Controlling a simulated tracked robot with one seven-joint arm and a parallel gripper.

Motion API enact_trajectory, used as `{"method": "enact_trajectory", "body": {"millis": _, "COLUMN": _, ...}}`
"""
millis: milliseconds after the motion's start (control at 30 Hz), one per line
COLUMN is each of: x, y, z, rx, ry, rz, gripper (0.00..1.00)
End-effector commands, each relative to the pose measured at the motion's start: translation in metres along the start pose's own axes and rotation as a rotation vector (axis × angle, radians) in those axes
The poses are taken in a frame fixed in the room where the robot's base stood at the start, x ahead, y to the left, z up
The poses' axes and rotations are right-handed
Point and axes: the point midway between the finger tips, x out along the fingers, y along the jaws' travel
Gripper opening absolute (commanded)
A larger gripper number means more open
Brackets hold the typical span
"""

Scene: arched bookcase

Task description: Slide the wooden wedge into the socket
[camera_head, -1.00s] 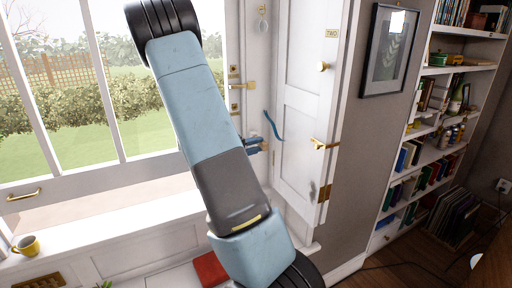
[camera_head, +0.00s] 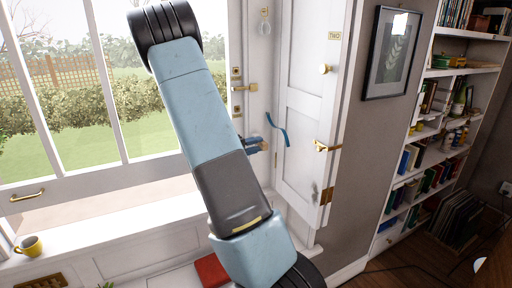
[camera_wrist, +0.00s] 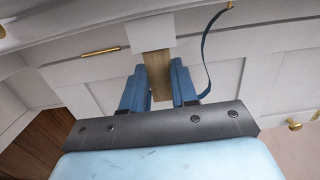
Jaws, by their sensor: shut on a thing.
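My gripper (camera_wrist: 158,88) is shut on the wooden wedge (camera_wrist: 156,66), a tan block between its two blue fingers in the wrist view. The wedge's far end meets the edge of a white block (camera_wrist: 151,32), which looks like the socket; I cannot tell whether the wedge is inside it or only against it. In the head view my gripper (camera_head: 257,144) is at the white frame between window and door, partly behind my arm. The wedge and socket are not clear there. A blue strap (camera_wrist: 209,56) curves beside the right finger; it also shows in the head view (camera_head: 277,128).
A white door (camera_head: 305,120) with brass fittings (camera_head: 326,147) stands close right of my gripper. Bookshelves (camera_head: 430,150) are far right.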

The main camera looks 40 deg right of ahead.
Motion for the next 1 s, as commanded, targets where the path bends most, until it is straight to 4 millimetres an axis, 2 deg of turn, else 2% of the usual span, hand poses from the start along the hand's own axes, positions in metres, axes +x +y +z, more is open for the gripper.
{"method": "enact_trajectory", "body": {"millis": 100, "x": 0.0, "y": 0.0, "z": 0.003, "rx": 0.0, "ry": 0.0, "rz": 0.0, "gripper": 0.0}}
{"method": "enact_trajectory", "body": {"millis": 133, "x": 0.0, "y": 0.0, "z": 0.003, "rx": 0.0, "ry": 0.0, "rz": 0.0, "gripper": 0.29}}
{"method": "enact_trajectory", "body": {"millis": 433, "x": 0.0, "y": 0.0, "z": 0.002, "rx": 0.0, "ry": 0.0, "rz": 0.0, "gripper": 0.58}}
{"method": "enact_trajectory", "body": {"millis": 767, "x": -0.005, "y": 0.0, "z": 0.003, "rx": 0.0, "ry": -0.002, "rz": 0.001, "gripper": 0.58}}
{"method": "enact_trajectory", "body": {"millis": 1000, "x": -0.037, "y": 0.001, "z": 0.003, "rx": -0.001, "ry": -0.003, "rz": 0.001, "gripper": 0.58}}
